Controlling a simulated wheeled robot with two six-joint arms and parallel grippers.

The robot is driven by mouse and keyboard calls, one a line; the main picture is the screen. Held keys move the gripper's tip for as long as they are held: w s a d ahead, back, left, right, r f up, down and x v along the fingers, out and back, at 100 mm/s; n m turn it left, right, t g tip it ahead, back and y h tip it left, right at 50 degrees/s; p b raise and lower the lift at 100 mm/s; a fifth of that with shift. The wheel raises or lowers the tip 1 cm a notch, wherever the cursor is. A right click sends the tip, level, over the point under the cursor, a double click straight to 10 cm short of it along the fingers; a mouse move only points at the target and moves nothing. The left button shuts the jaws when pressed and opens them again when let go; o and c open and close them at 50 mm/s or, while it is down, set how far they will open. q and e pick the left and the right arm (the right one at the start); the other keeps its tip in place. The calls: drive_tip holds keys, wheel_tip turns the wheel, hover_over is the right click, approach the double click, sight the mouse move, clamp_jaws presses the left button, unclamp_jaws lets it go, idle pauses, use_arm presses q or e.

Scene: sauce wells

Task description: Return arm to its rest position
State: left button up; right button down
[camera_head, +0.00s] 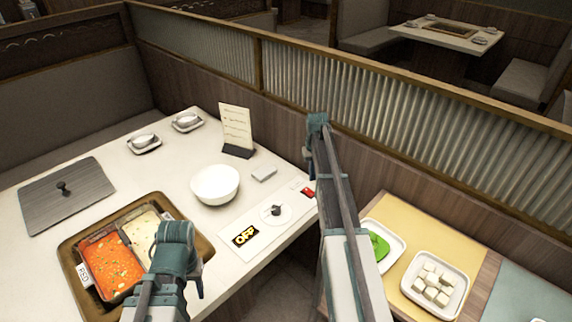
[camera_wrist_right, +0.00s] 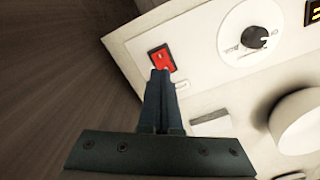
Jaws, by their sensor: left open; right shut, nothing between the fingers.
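My left gripper (camera_head: 196,288) hangs over the near right side of the hotpot, its fingers mostly hidden behind my arm. My right gripper (camera_head: 309,172) is over the right end of the white table, beside the control panel. In the right wrist view, its fingers (camera_wrist_right: 159,76) are shut with nothing between them. Their tips overlap the lower edge of the red switch (camera_wrist_right: 162,58) in the picture; I cannot tell whether they touch it. The red switch also shows in the head view (camera_head: 308,192).
The control panel has a dial (camera_head: 276,210) and a display reading OFF (camera_head: 244,236). A white bowl (camera_head: 215,184), a menu stand (camera_head: 237,128), a grey lid (camera_head: 66,194) and the hotpot's red soup (camera_head: 112,262) are on the table. A tofu plate (camera_head: 455,283) is at right. A partition (camera_head: 400,100) stands behind.

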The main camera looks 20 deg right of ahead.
drive_tip(key=s+a+n, duration=0.1)
drive_tip(key=s+a, duration=0.8)
drive_tip(key=a, duration=0.3)
drive_tip(key=s+a+r+n+p, duration=0.1)
drive_tip(key=s+a+n, duration=0.1)
drive_tip(key=s+a, duration=0.7)
drive_tip(key=s+a+n+h, duration=0.1)
drive_tip(key=s+a+n, duration=0.1)
drive_tip(key=s+a, duration=0.7)
drive_tip(key=a, duration=0.7)
drive_tip(key=shift+s+r+p, duration=0.2)
drive_tip(key=shift+r+p, duration=0.15)
drive_tip(key=shift+r, duration=0.05)
drive_tip(key=shift+a, duration=0.1)
